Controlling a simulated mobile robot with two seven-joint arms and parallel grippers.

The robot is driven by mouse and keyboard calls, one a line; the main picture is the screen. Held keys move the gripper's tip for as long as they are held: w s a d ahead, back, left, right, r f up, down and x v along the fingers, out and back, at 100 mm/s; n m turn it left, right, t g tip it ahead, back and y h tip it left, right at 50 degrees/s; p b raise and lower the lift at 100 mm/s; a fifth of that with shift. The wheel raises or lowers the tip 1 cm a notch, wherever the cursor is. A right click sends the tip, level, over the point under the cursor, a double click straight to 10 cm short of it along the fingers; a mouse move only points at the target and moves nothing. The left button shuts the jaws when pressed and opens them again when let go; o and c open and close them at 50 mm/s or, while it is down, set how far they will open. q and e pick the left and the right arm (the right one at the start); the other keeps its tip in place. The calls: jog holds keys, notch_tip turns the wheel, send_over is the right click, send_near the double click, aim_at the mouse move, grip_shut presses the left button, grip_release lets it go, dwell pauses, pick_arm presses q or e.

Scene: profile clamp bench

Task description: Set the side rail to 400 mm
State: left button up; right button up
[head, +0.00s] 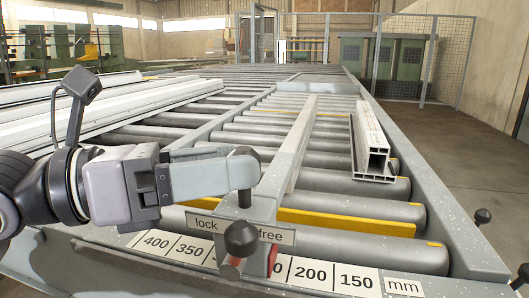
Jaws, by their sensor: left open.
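The side rail (293,150) is a long grey bar lying along the rollers, ending at the front in a grey carriage (259,208). A red marker (272,262) under the carriage stands over the number scale (334,279), near the 250 place, well right of the 400 label (157,240). The 300 and 250 labels are mostly hidden. A "lock / free" plate (277,235) and a black round knob (240,238) are on the carriage front. My left gripper (246,168) is open at a short black upright handle (244,198); I cannot tell whether they touch. My right gripper is out of view.
A white window profile (370,143) lies on the rollers right of the rail. Long white profiles (110,105) are stacked at the left. A yellow strip (350,220) crosses the front rollers.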

aim_at(262, 202)
pick_arm(q)
jog(key=x, duration=0.3)
jog(key=shift+d, duration=0.2)
jog(key=shift+w+d, duration=0.2)
jog(key=shift+d, duration=0.25)
